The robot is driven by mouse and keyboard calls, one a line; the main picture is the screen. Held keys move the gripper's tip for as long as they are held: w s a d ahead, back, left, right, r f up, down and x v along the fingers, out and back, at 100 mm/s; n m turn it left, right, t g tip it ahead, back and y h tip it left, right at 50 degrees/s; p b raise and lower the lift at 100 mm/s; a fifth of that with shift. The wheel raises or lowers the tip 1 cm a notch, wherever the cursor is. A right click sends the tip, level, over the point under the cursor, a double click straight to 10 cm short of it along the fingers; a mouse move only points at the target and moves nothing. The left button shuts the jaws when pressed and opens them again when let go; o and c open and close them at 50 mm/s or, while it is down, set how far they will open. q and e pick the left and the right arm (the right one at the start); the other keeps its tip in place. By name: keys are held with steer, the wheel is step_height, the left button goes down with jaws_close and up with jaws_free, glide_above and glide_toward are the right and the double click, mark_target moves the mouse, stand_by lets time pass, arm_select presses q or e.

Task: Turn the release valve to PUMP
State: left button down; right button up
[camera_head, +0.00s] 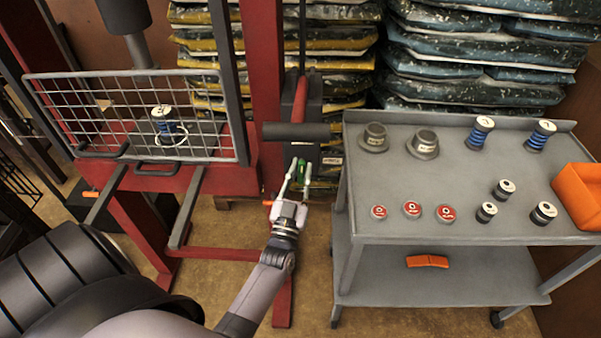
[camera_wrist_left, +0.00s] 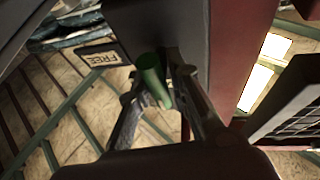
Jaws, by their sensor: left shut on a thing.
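The release valve (camera_wrist_left: 150,75) shows a green handle in the left wrist view, below a dark housing (camera_wrist_left: 175,30). A label reading FREE (camera_wrist_left: 97,57) is beside it on the left. My left gripper (camera_head: 295,172) is at the green handle (camera_head: 301,169) in the head view, in front of the red lift post. Its fingers (camera_wrist_left: 160,85) are shut on the handle in the left wrist view and hide part of it. No PUMP label is readable. My right gripper is in neither view.
A grey cart (camera_head: 460,226) to the right carries springs, weights, red-topped caps and an orange bin (camera_head: 578,195). An orange piece (camera_head: 427,261) lies on its lower shelf. A wire cage (camera_head: 135,115) with a spring stands left. Stacked bags (camera_head: 475,75) fill the back.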

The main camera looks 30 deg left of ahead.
arm_select(q)
steer(key=shift+d+n+y, duration=0.2)
steer(key=shift+n+y, duration=0.2)
steer(key=shift+n, duration=0.2)
steer(key=c, duration=1.6)
jaws_free()
steer(key=shift+o, duration=0.2)
steer(key=shift+s+f, duration=0.1)
steer(key=v, duration=1.1)
steer(key=shift+s+d, duration=0.15)
steer(key=shift+s, duration=0.2)
steer(key=shift+f, duration=0.15)
